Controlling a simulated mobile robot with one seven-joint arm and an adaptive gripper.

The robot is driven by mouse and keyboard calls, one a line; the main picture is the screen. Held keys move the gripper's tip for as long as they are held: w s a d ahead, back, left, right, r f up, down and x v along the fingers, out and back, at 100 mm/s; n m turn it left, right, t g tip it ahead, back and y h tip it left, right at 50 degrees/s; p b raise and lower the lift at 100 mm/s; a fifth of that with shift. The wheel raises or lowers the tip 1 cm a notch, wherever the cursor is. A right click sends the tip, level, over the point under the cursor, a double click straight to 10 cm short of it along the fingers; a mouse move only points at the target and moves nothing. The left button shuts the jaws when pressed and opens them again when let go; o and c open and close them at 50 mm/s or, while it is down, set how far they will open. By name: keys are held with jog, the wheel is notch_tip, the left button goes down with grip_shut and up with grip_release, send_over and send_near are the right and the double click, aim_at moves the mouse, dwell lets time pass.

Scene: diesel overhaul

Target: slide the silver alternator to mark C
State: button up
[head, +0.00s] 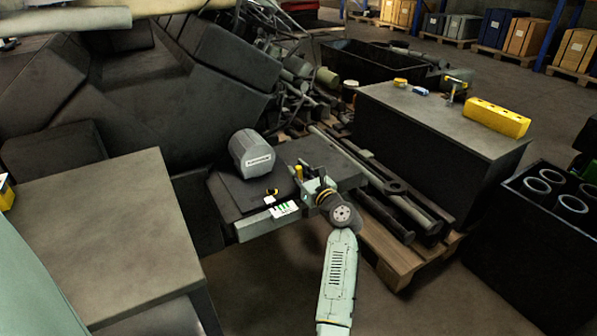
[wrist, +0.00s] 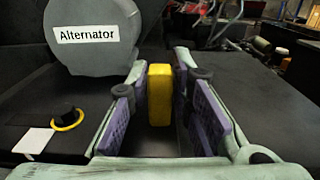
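The alternator is a grey rounded block (head: 251,153) on the dark bench, left of my gripper (head: 309,184). In the wrist view the alternator (wrist: 88,58) carries a white "Alternator" label and stands at the upper left, outside the fingers. My gripper (wrist: 160,88) is open, its purple-padded fingers apart. An upright yellow block (wrist: 160,97) shows in the gap between them, with dark space on both sides. It also shows in the head view (head: 299,172), close to the gripper. I cannot make out a mark C.
A black knob with a yellow ring (wrist: 68,116) and a white card (wrist: 34,141) lie in front of the alternator. The dark bench (head: 318,153) continues right. A large block (head: 430,120) stands behind right; a table (head: 100,230) stands left.

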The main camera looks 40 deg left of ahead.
grip_shut()
dwell(0.3)
jog(key=w, duration=0.1)
jog(key=w+d, duration=0.1)
jog(key=w, duration=0.1)
jog(key=shift+w+d+b, duration=0.3)
jog(key=shift+w, duration=0.1)
jog(key=shift+o, duration=2.4)
grip_release()
